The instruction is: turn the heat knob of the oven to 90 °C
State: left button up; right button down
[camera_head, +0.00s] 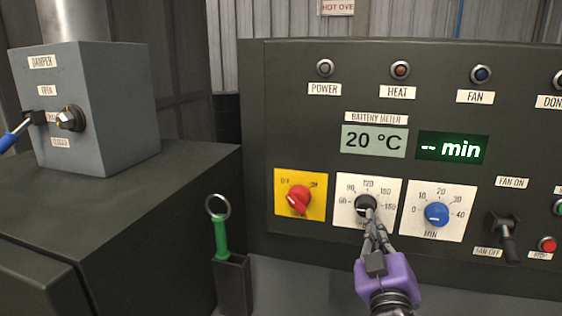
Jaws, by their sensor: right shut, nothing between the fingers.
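The heat knob (363,203) is a small black dial on a white plate (393,188) marked from 60 upward, with 90 at upper left and 120 at the top. My right gripper (370,214) comes up from below, its fingers shut at the lower right of the knob. The fingertips overlap the knob in the picture; I cannot tell whether they touch it. They hide part of the knob, and its pointer direction is unclear. The temperature display (374,141) reads 20 °C. My left gripper is not in view.
A red knob (298,199) on a yellow plate is left of the heat knob, a blue minute knob (437,214) right. A fan lever (506,236) sticks out farther right. A green-handled tool (220,238) stands in a holder. A grey damper box (120,105) is at left.

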jog(key=shift+w+a+f, duration=0.25)
jog(key=shift+a+f, duration=0.15)
jog(key=shift+a, duration=0.15)
jog(key=shift+a+f, duration=0.1)
jog(key=shift+a, duration=0.2)
jog(key=shift+w+a, duration=0.1)
jog(key=shift+f, duration=0.15)
jog(key=s+a, duration=0.1)
jog(key=s, duration=0.5)
jog(key=shift+a+f, duration=0.3)
dwell(0.3)
jog(key=shift+w, duration=0.1)
